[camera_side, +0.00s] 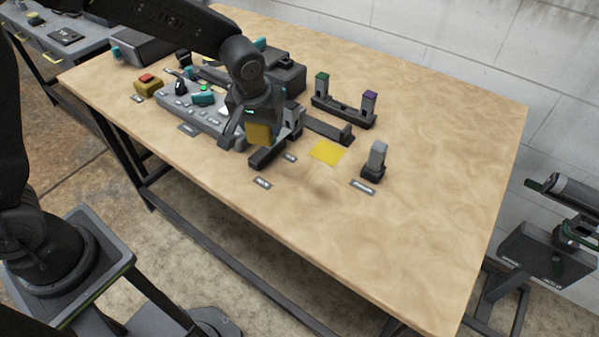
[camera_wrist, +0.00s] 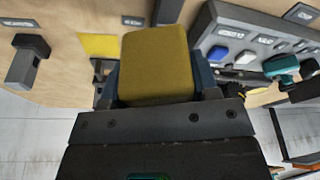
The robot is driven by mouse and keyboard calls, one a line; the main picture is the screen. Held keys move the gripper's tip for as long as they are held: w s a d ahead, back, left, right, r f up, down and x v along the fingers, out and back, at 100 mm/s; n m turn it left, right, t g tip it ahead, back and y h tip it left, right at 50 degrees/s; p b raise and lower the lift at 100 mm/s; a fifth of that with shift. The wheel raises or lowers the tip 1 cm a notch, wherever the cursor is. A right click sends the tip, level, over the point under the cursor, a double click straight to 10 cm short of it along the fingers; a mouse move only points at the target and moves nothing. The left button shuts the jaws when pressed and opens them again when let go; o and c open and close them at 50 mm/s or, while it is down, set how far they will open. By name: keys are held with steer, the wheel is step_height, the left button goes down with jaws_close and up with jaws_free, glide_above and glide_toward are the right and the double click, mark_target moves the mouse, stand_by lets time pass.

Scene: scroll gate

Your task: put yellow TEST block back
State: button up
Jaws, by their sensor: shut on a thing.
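The yellow block (camera_wrist: 157,62) is held between the fingers of my gripper (camera_wrist: 157,85), and fills the middle of the wrist view. In the side view the yellow block (camera_side: 259,134) hangs below my gripper (camera_side: 252,118), by the right end of the grey control panel. A flat yellow square (camera_side: 328,152) lies on the table to the right of the block. It also shows in the wrist view (camera_wrist: 100,46). A low dark holder (camera_side: 268,153) is just below the block in the side view; whether they touch I cannot tell. Any lettering on the block is hidden.
The grey control panel (camera_side: 196,104) has buttons and a teal knob (camera_side: 203,98). A dark rack (camera_side: 343,112) with green-topped and purple-topped posts stands behind. A grey upright piece (camera_side: 376,158) stands right of the yellow square. The right of the table (camera_side: 440,170) is clear.

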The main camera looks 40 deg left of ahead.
glide_above(301, 177)
steer(key=s, duration=0.1)
step_height(301, 177, down, 5)
steer(key=shift+d+f, duration=0.1)
steer(key=shift+d, duration=0.05)
steer(key=shift+f, duration=2)
steer(key=shift+f, duration=0.2)
steer(key=o, duration=1)
steer(key=shift+o, duration=0.2)
